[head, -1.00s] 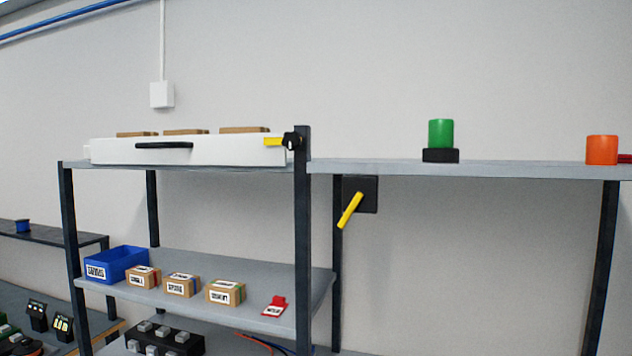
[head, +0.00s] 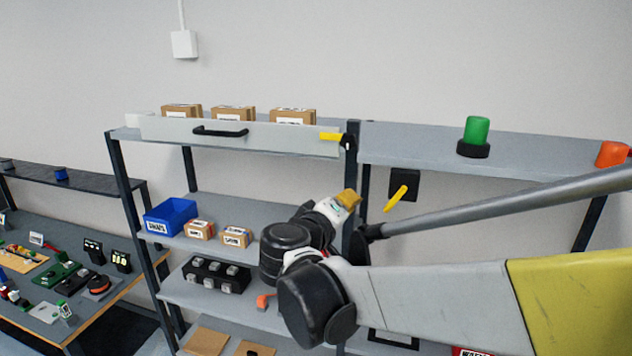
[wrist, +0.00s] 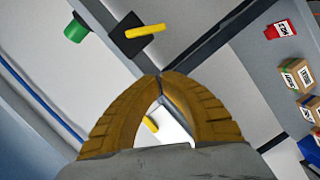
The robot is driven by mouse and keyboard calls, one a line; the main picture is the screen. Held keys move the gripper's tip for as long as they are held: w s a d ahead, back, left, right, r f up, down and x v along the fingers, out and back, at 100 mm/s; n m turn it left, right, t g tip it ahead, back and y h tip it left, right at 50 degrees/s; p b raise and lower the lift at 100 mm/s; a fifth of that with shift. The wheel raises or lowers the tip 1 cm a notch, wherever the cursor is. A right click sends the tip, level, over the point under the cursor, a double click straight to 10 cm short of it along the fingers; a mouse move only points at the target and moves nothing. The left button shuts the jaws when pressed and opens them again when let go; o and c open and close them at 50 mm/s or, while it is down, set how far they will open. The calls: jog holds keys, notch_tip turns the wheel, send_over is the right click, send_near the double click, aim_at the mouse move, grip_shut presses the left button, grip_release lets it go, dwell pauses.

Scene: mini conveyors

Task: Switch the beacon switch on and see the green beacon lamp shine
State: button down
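The beacon switch is a black plate (head: 404,180) with a yellow lever (head: 396,199) below the right shelf. The lever slants, its lower end to the left. In the wrist view the lever (wrist: 145,31) and plate (wrist: 122,44) lie beyond my fingertips. The green beacon lamp (head: 477,130) stands on a black base on the shelf above and looks plain green, with no clear glow; it also shows in the wrist view (wrist: 76,29). My gripper (head: 348,200) is left of the switch in the head view. Its orange fingers (wrist: 159,77) meet at the tips, empty and apart from the lever.
A dark shelf post (head: 352,180) stands beside my gripper. A white panel (head: 270,135) with a black handle and a yellow lever (head: 331,137) fronts the left top shelf. Boxes and a blue bin (head: 170,217) sit left. An orange cylinder (head: 611,153) stands far right.

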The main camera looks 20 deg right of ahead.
aim_at(395, 199)
jog(key=shift+d, duration=0.1)
jog(key=shift+w+d, duration=0.1)
jog(key=w+d+f+p, duration=0.2)
jog(key=w+d, duration=0.3)
jog(key=d, duration=0.4)
jog(key=shift+d+f, duration=0.4)
jog(key=shift+f, duration=0.15)
jog(key=shift+s, duration=0.15)
